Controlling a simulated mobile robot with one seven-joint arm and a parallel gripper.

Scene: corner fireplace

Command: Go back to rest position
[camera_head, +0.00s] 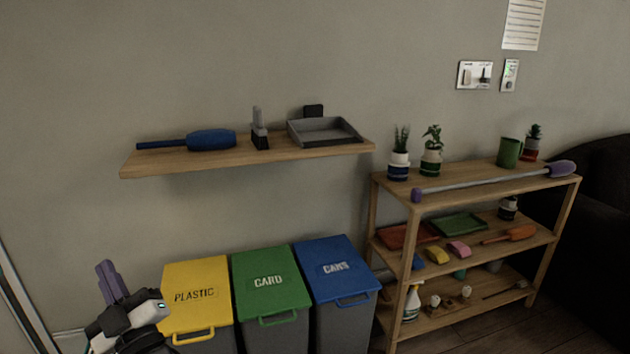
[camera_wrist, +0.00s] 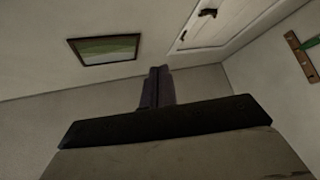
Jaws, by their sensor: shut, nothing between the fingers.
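My gripper (camera_head: 111,282) is at the lower left in the head view, with its fingers pointing up. It stands in front of the wall, just left of the yellow-lidded bin. In the wrist view my gripper (camera_wrist: 158,87) shows its two dark fingers close together and shut, with nothing between them. Beyond the fingers the wrist view shows a pale wall or ceiling, a framed picture (camera_wrist: 105,49) and a white door (camera_wrist: 222,20).
Yellow (camera_head: 196,292), green (camera_head: 270,288) and blue (camera_head: 337,268) lidded bins stand right of my gripper. A wall shelf (camera_head: 170,162) hangs above them, holding a blue duster (camera_head: 210,139) and a grey tray (camera_head: 322,131). A loaded wooden rack (camera_head: 470,195) stands at the right.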

